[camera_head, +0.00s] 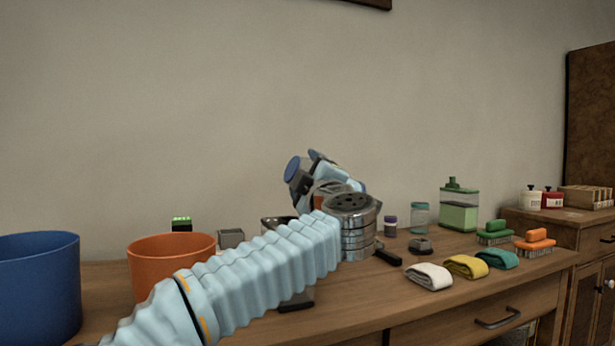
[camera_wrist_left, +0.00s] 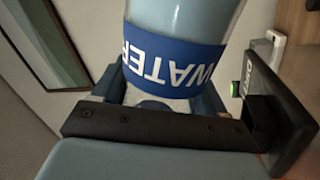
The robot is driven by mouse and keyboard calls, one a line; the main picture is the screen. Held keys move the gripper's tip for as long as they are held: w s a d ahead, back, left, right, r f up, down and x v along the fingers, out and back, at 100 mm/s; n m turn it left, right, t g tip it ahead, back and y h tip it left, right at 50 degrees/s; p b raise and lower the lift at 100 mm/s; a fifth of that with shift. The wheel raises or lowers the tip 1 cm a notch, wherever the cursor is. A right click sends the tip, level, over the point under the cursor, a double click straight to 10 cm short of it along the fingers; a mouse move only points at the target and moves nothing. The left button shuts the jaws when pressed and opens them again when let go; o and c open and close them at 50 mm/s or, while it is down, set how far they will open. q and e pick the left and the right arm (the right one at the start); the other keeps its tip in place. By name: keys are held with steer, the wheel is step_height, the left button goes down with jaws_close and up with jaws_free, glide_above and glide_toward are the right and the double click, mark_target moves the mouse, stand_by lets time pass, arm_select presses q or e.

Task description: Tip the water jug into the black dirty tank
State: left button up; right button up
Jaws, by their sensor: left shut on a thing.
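The water jug (camera_wrist_left: 175,65) fills the upper middle of the left wrist view. It is pale blue and see-through, with a dark blue band whose white word WATER reads upside down. My left gripper (camera_head: 306,186) is shut on the jug, just beyond my metal wrist joint. In the head view the arm and wrist hide most of the jug, and I cannot tell its exact tilt there. The black dirty tank cannot be made out for certain; my left arm covers that middle part of the tabletop. My right gripper is in neither view.
A blue bin (camera_head: 38,290) and an orange bin (camera_head: 160,262) stand at the left. Folded cloths (camera_head: 466,267), two brushes (camera_head: 534,241), a green soap dispenser (camera_head: 458,210) and small jars (camera_head: 420,216) stand at the right.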

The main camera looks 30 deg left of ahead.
arm_select(q)
steer(key=shift+f+n, duration=0.15)
steer(key=shift+n, duration=0.25)
steer(key=shift+f, duration=0.1)
steer(key=shift+f+n+y+b, duration=0.1)
steer(key=shift+n+y+b, duration=0.2)
steer(key=shift+n+b, duration=0.2)
stand_by(0.3)
steer(key=shift+d+f+n+g+b, duration=0.1)
steer(key=shift+f+n+g+b, duration=0.1)
steer(key=shift+n+g+b, duration=0.25)
stand_by(0.3)
steer(key=shift+f+n+y, duration=0.2)
steer(key=shift+n+y, duration=0.1)
steer(key=shift+n, duration=0.25)
steer(key=shift+b, duration=0.3)
